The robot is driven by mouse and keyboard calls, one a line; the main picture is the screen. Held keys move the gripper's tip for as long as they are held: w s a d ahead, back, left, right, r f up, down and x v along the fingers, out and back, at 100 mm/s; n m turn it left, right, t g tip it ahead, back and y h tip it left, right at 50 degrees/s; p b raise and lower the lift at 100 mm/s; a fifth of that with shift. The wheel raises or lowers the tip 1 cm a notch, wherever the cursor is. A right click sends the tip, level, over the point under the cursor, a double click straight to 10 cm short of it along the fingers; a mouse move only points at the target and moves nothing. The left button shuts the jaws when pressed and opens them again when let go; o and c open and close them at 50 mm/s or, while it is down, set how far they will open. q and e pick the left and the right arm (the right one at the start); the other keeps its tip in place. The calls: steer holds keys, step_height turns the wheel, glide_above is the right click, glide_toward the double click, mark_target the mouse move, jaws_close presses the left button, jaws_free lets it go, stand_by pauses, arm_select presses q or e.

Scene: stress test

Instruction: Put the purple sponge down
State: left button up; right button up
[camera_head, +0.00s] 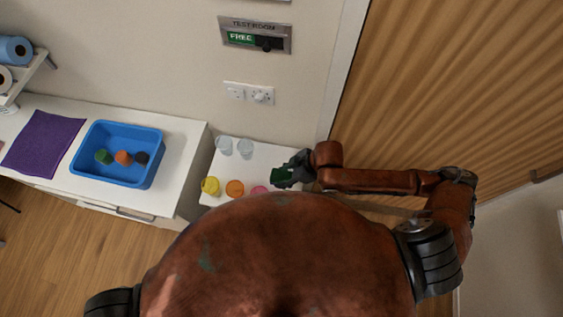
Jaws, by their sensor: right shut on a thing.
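My right gripper (287,173) is at the right end of the small white table (268,154). It is shut on a small dark green thing (281,175), held at or over the tabletop; I cannot tell whether it touches. No purple sponge can be made out. The only purple thing is a flat purple mat (43,142) on the long white counter at the left. My left gripper is not in view.
Two clear cups (245,147) and yellow (210,186), orange (235,188) and pink (260,190) cups stand on the small table. A blue bin (118,178) on the counter (185,163) holds green, orange and black pieces. A wooden door (450,80) is at the right.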

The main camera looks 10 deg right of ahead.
steer(key=w+f, duration=0.2)
steer(key=w, duration=0.1)
steer(key=w+f, duration=0.2)
steer(key=w, duration=0.1)
steer(key=w+d+f, duration=0.1)
steer(key=w+f, duration=0.1)
steer(key=w, duration=0.1)
steer(key=shift+w+d+f, duration=0.1)
steer(key=shift+w+f, duration=0.1)
steer(key=shift+f, duration=0.1)
steer(key=shift+w+f, duration=0.35)
steer(key=shift+f, duration=0.1)
steer(key=shift+w+d+f, duration=0.1)
steer(key=shift+w+f, duration=0.1)
steer(key=shift+f, duration=0.4)
steer(key=shift+w+f, duration=0.15)
steer(key=shift+f, duration=0.4)
steer(key=shift+f+p, duration=0.3)
steer(key=shift+p, duration=0.15)
steer(key=shift+f, duration=0.35)
steer(key=o, duration=1)
